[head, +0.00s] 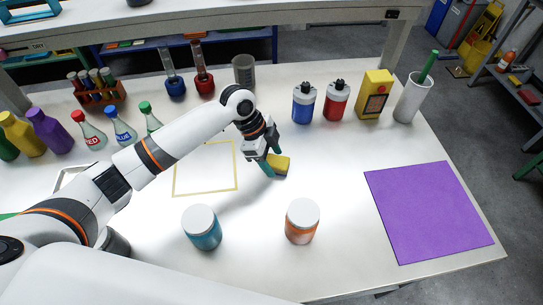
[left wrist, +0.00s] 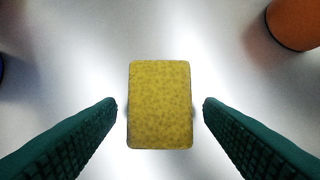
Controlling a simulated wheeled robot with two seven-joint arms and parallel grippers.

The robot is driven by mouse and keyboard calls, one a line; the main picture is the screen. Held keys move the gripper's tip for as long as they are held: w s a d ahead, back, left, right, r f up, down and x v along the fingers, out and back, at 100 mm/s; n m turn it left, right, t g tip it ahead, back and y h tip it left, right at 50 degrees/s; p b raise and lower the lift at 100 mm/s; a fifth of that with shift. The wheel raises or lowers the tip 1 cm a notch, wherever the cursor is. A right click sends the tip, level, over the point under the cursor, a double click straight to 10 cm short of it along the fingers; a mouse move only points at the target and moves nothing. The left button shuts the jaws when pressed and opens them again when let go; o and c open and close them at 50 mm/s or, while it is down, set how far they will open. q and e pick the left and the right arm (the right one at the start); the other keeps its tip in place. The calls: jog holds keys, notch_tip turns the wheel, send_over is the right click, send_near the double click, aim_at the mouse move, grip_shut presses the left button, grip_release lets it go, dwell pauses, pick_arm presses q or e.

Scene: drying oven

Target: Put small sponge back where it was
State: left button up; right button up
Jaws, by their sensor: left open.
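The small yellow sponge (head: 281,164) lies on the white table near its middle, just right of a yellow-outlined rectangle (head: 206,168). In the left wrist view the sponge (left wrist: 160,104) lies flat between the two green fingers, with a gap on each side. My left gripper (head: 269,160) is open, low over the table at the sponge, and its fingers (left wrist: 160,112) do not appear to touch it. In the head view the gripper partly hides the sponge. My right gripper is not in view.
A blue jar (head: 202,228) and an orange jar (head: 301,221) stand in front. Blue (head: 304,103) and red (head: 335,101) bottles and a yellow box (head: 374,95) stand behind to the right. A purple mat (head: 428,211) lies at right. Flasks stand at left.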

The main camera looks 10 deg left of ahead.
pick_arm(q)
jog(key=v, duration=1.2)
jog(key=shift+r, duration=0.2)
jog(key=shift+f, duration=0.1)
